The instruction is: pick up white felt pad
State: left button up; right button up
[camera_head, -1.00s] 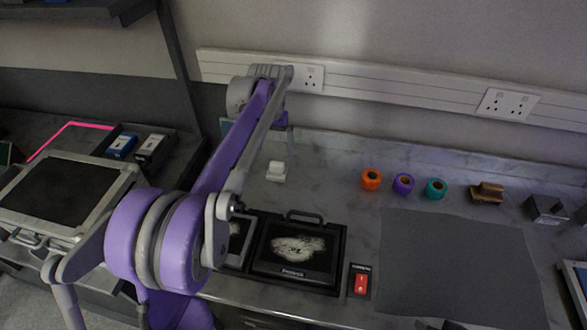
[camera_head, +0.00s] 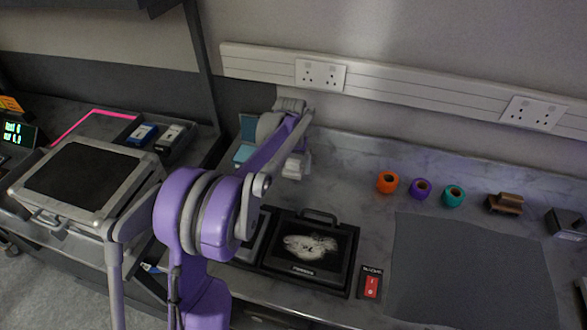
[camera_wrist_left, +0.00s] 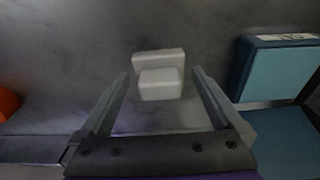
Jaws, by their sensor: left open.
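The white felt pad (camera_wrist_left: 160,84) shows in the left wrist view as a small pale block with a raised front part, lying on the grey marbled bench. My left gripper (camera_wrist_left: 161,76) is open, with one finger to each side of the pad in that view; I cannot tell how far above the bench the fingertips are. In the head view the pad (camera_head: 292,170) is just below my left wrist and partly hidden by it. My right gripper is in neither view.
A teal case (camera_wrist_left: 283,75) stands right of the gripper in the wrist view. Orange (camera_head: 387,182), purple (camera_head: 420,188) and teal (camera_head: 453,196) rolls stand to the right in the head view. A black-framed screen (camera_head: 307,250) and a red switch (camera_head: 371,287) lie nearer.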

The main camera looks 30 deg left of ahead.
aim_at(293, 161)
pick_arm(q)
jog(key=shift+c, duration=0.3)
jog(key=c, duration=1.2)
jog(key=shift+r, duration=0.1)
jog(key=shift+c, duration=0.2)
notch_tip(293, 161, up, 10)
jog(key=shift+f, duration=0.1)
jog(key=o, duration=0.8)
jog(key=shift+c, duration=0.2)
jog(key=c, duration=0.5)
jog(key=shift+c, duration=0.2)
